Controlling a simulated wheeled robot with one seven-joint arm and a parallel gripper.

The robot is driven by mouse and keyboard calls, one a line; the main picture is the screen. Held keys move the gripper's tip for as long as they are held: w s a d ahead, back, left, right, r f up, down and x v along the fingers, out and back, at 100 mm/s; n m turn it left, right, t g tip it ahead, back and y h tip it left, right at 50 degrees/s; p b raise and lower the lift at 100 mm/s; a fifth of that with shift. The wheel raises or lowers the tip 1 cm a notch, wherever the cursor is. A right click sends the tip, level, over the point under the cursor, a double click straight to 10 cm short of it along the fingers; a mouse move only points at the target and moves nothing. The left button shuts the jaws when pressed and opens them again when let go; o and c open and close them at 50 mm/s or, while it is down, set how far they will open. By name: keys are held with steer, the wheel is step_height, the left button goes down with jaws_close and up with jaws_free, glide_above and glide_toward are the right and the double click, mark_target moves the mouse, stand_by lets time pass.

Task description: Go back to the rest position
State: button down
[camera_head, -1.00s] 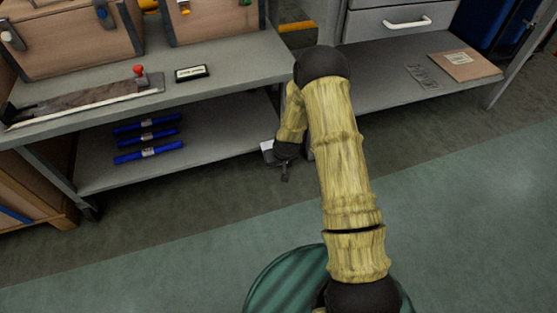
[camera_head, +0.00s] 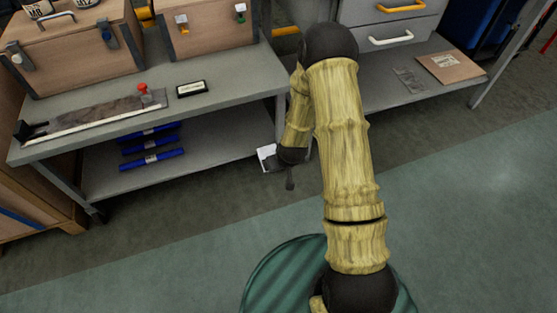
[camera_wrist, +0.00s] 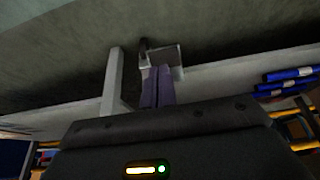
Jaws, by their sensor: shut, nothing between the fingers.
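My gripper (camera_head: 290,184) hangs at the end of my bent arm, in front of the gap between the two grey benches. It is small and dark in the head view. In the wrist view its two fingers (camera_wrist: 157,86) lie side by side, shut with nothing between them. My yellow-sleeved arm covers part of the scene behind it.
A small white-topped item (camera_head: 267,157) is beside my gripper. Green floor (camera_head: 470,210) is clear at right.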

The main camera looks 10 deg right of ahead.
steer(key=shift+s+r, duration=0.2)
stand_by(0.4)
steer(key=s+d+r+m+g+p, duration=0.1)
steer(key=s+r+p, duration=0.35)
steer(key=r, duration=0.75)
steer(key=s+d+r+p, duration=0.1)
steer(key=s+r+p, duration=0.35)
steer(key=r, duration=0.75)
steer(key=s+d+r+m+g+p, duration=0.1)
steer(key=s+r+p, duration=0.1)
steer(key=s+r, duration=0.8)
step_height(320, 180, up, 40)
steer(key=w+p, duration=0.2)
steer(key=p, duration=3.6)
steer(key=shift+w+h, duration=0.35)
steer(key=shift+h, duration=0.05)
